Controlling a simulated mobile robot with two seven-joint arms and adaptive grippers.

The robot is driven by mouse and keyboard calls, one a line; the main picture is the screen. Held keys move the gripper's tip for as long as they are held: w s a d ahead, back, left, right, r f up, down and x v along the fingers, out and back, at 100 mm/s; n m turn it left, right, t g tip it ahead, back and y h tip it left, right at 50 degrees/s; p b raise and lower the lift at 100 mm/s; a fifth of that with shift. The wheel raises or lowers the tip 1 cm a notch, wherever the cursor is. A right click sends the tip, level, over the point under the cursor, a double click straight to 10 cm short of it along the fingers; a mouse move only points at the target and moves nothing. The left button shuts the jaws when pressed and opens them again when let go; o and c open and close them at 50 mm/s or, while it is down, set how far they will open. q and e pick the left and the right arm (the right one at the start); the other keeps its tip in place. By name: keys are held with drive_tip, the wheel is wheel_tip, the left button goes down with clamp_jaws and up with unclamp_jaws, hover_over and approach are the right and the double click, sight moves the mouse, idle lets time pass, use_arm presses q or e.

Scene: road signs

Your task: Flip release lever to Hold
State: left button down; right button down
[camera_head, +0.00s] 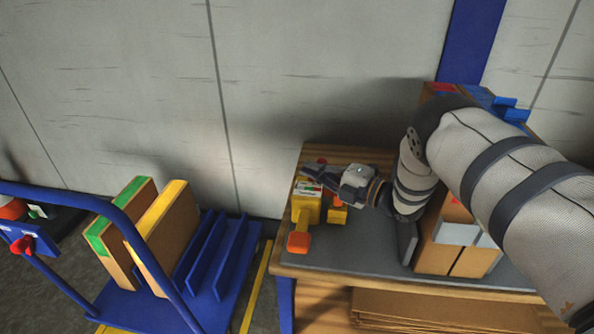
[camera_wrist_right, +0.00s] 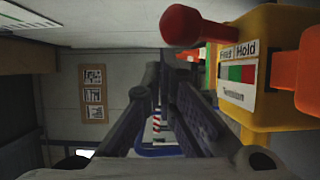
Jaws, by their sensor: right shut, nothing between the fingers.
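A yellow tension device (camera_head: 306,205) stands on the grey bench top near its left end, with an orange knob (camera_head: 298,241) at its front. In the right wrist view, its label (camera_wrist_right: 237,75) reads "Free", "Hold" and "Tension" over green, white and red bands. The release lever's red ball (camera_wrist_right: 182,26) sticks out to the left, toward the "Free" side. My right gripper (camera_head: 312,172) is shut and empty at the back of the device. In its wrist view, the fingers (camera_wrist_right: 168,85) are just below the red ball; contact cannot be told. My left gripper is not in view.
Cardboard boxes (camera_head: 457,242) stand on the bench at the right, behind and below my right arm. A blue cart (camera_head: 230,285) with upright panels (camera_head: 168,235) is at the left. The bench front (camera_head: 345,258) is bare between device and boxes.

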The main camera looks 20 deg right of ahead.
wheel_tip(320, 180, up, 10)
drive_tip(key=shift+f, duration=0.15)
idle(0.5)
